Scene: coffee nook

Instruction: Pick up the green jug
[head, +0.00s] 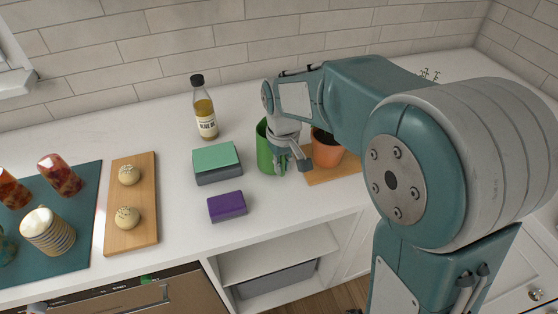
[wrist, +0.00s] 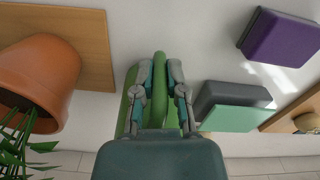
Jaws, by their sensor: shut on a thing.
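The green jug (head: 264,151) stands on the white counter, partly hidden behind my gripper in the head view. My gripper (head: 292,163) reaches down at the jug's right side. In the wrist view, my gripper's two fingers (wrist: 160,78) are shut on a narrow upright green part of the jug (wrist: 159,98), which looks like its handle. More of the jug's green side shows left of the fingers. Whether the jug's base touches the counter is hard to tell.
An orange plant pot (head: 326,150) on a wooden board stands close right of the jug. A green-topped grey box (head: 217,165) and a purple box (head: 227,207) lie to the left. A bottle (head: 204,112) stands behind. The counter's front edge is near.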

